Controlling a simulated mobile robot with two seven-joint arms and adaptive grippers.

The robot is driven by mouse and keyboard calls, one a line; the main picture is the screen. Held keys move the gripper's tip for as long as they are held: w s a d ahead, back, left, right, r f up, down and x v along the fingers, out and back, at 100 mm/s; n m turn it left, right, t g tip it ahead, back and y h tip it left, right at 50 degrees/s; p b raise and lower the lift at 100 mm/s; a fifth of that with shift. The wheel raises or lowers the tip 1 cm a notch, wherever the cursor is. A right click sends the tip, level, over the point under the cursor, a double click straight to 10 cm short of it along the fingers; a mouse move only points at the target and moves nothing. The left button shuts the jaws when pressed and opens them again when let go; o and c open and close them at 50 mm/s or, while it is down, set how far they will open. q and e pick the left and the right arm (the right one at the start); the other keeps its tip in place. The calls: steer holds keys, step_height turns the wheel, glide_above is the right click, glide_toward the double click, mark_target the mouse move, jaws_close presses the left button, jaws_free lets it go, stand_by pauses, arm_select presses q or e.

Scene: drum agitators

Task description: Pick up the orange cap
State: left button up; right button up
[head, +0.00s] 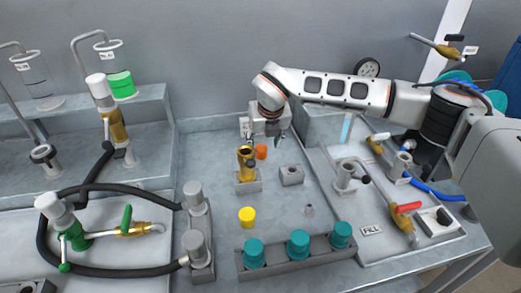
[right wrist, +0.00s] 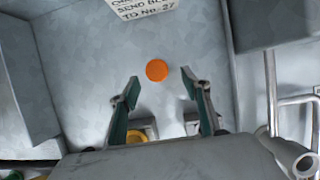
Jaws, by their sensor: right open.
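The orange cap (head: 261,151) lies on the grey table near the back wall, just behind and right of the brass fitting. In the right wrist view the orange cap (right wrist: 157,70) shows as a flat disc, ahead of the fingertips and roughly centred between them. My right gripper (head: 265,140) hangs over the table close to the cap. In the right wrist view its two green-padded fingers (right wrist: 158,82) are spread apart with nothing between them. The cap looks apart from both fingers. My left gripper is in neither view.
A brass fitting (head: 246,163) stands in a grey block beside the cap. An empty grey block (head: 291,175) is to the right. A yellow cap (head: 247,216) and a rack with teal caps (head: 298,243) are in front. A labelled card (right wrist: 140,8) stands beyond the cap.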

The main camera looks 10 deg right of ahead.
mark_target(261, 147)
steer(key=x, duration=0.5)
steer(key=shift+w+a+r, duration=0.1)
steer(key=shift+w+a, duration=0.1)
steer(key=c, duration=0.9)
steer(key=shift+r, duration=0.1)
step_height(261, 147, up, 20)
